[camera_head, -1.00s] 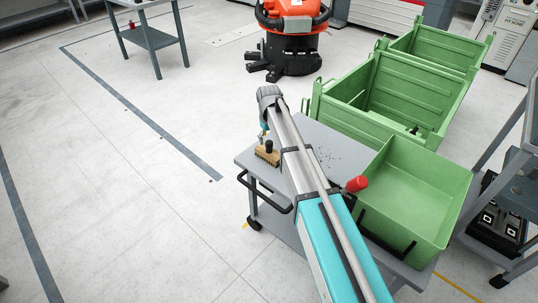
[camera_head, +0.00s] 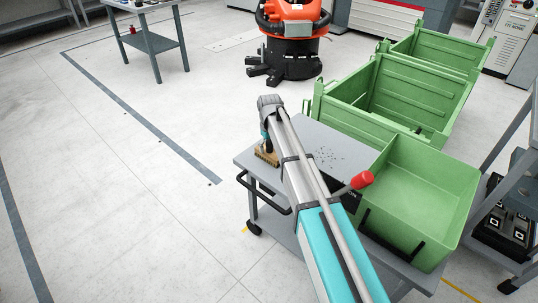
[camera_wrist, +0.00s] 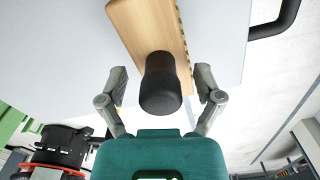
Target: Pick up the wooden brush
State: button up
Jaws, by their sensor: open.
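The wooden brush (camera_head: 267,156) stands near the left corner of the grey cart top in the head view, partly hidden by my arm. My gripper (camera_wrist: 160,86) is open, with one finger on each side of the black knob. Gaps show between the knob and both fingers. In the head view my arm hides most of the gripper.
The grey cart (camera_head: 342,146) also carries a green bin (camera_head: 425,205) at its right and dark specks in the middle. A red-tipped handle (camera_head: 361,180) stands beside the bin. A black cart handle (camera_head: 262,197) juts out at the left. Larger green crates (camera_head: 410,95) stand behind.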

dwell(0.3)
grip_shut()
dwell(0.3)
jog(key=shift+r, duration=0.25)
notch_tip(320, 180, up, 2)
jog(key=p, duration=0.2)
jog(key=shift+r+p, duration=0.1)
jog(key=shift+p, duration=0.2)
jog(key=s+a+r+p, duration=0.6)
jog(key=s+r+p, duration=0.4)
jog(key=s, duration=0.2)
jog(key=shift+s+a+r, duration=0.2)
jog(key=shift+s, duration=0.05)
